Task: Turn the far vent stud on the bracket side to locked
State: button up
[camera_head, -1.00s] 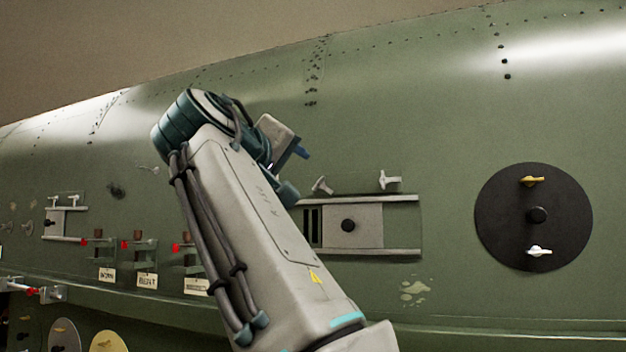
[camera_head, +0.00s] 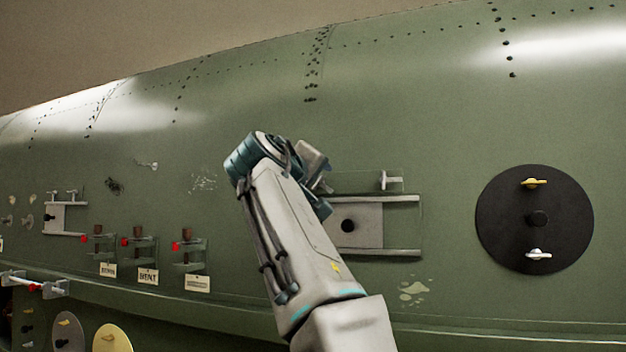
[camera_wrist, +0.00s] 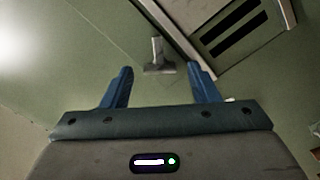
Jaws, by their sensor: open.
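The vent panel (camera_head: 362,222) is a grey sliding plate with a black knob between two rails on the green skin. One T-shaped stud (camera_head: 390,181) stands above its top rail at the right. The stud at the panel's left end (camera_wrist: 157,52) shows in the wrist view as a grey stem with a wide crossbar, beside the rail and dark slots. My gripper (camera_wrist: 161,69) is open, with its blue fingers on either side of that crossbar and gaps on both sides. I cannot tell how deep the fingers reach. In the head view my arm hides the panel's left end.
A black disc (camera_head: 503,228) with a yellow and a white stud is at the right. Several small brackets (camera_head: 188,250) with red knobs and tags are at the left. A smaller railed panel (camera_head: 66,219) is farther left. A ledge runs below; the skin above is clear.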

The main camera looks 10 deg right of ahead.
jog(key=c, duration=1)
jog(key=shift+m, duration=0.3)
jog(key=m, duration=0.4)
jog(key=shift+m, duration=0.3)
jog(key=shift+m+b, duration=0.45)
jog(key=shift+m, duration=2.15)
